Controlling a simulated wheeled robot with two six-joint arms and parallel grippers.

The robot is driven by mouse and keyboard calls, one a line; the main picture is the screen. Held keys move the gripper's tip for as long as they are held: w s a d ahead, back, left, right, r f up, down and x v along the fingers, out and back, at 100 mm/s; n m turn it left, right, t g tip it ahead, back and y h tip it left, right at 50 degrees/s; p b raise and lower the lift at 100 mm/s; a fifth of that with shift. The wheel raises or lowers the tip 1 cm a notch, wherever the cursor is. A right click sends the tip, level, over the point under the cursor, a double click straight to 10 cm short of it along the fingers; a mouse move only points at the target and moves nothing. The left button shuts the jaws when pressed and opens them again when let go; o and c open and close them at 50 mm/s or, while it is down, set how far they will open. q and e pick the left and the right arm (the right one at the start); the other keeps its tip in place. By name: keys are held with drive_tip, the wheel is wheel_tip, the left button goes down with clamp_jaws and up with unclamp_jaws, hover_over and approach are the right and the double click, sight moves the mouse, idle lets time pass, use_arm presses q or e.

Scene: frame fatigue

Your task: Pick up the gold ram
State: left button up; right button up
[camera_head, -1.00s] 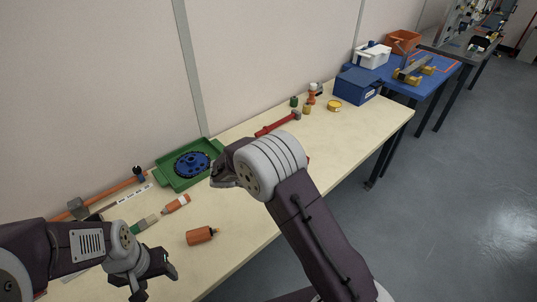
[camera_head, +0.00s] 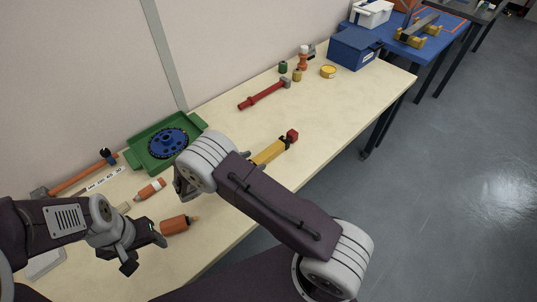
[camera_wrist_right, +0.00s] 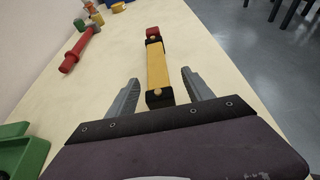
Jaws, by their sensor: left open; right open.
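The gold ram (camera_head: 267,153) is a yellow bar with black end pieces and a red block at its far end. It lies on the pale table (camera_head: 330,120), partly hidden by my right arm in the head view. In the right wrist view the gold ram (camera_wrist_right: 156,66) points away from me, its near end between the open fingers of my right gripper (camera_wrist_right: 156,88); I see no grip on it. My right gripper (camera_head: 182,188) is mostly hidden behind its wrist in the head view. My left gripper (camera_head: 148,248) is open and empty at the lower left.
A green tray (camera_head: 133,158) with a blue wheel (camera_head: 168,142) stands left of the ram. A red hammer-like tool (camera_head: 263,96) lies beyond it. Orange bottles (camera_head: 175,225) lie near my left gripper. A blue box (camera_head: 355,47) stands at the far end.

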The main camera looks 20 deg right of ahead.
sight(264, 155)
drive_tip(key=x, duration=0.6)
drive_tip(key=shift+w+r, duration=0.2)
drive_tip(key=shift+w, duration=0.15)
clamp_jaws()
drive_tip(key=shift+r, duration=0.1)
idle(0.9)
